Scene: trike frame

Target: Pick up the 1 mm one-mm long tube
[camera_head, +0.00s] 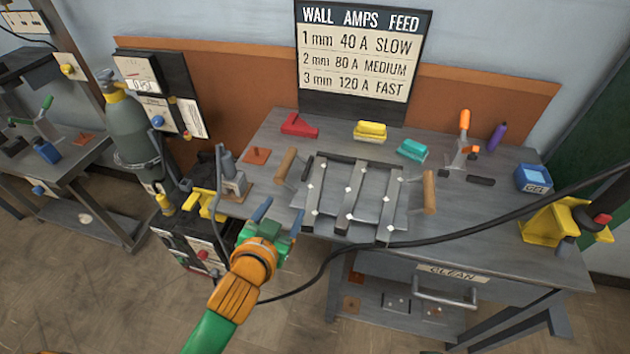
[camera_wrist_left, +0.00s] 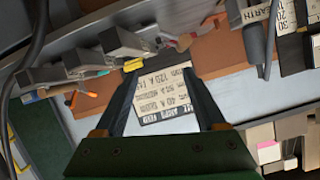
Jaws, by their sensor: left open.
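Several long grey tubes lie side by side on a rack (camera_head: 429,192) with wooden handles, in the middle of the workbench in the head view. They include a left tube (camera_head: 314,195), a middle tube (camera_head: 349,196) and a right tube (camera_head: 388,210), each with small bright spots. I cannot read a thickness mark on any tube, so I cannot tell which is the 1 mm one. My left gripper (camera_head: 279,215) is open and empty, at the bench's front-left edge, left of the rack. Its spread fingers also show in the left wrist view (camera_wrist_left: 163,75). My right gripper is not in view.
A wall sign (camera_head: 362,55) lists 1, 2 and 3 mm settings. A red object (camera_head: 299,125), a yellow block (camera_head: 370,131) and a teal block (camera_head: 412,150) stand behind the rack. A black cable (camera_head: 490,220) crosses the bench front. A gas cylinder (camera_head: 130,130) stands left.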

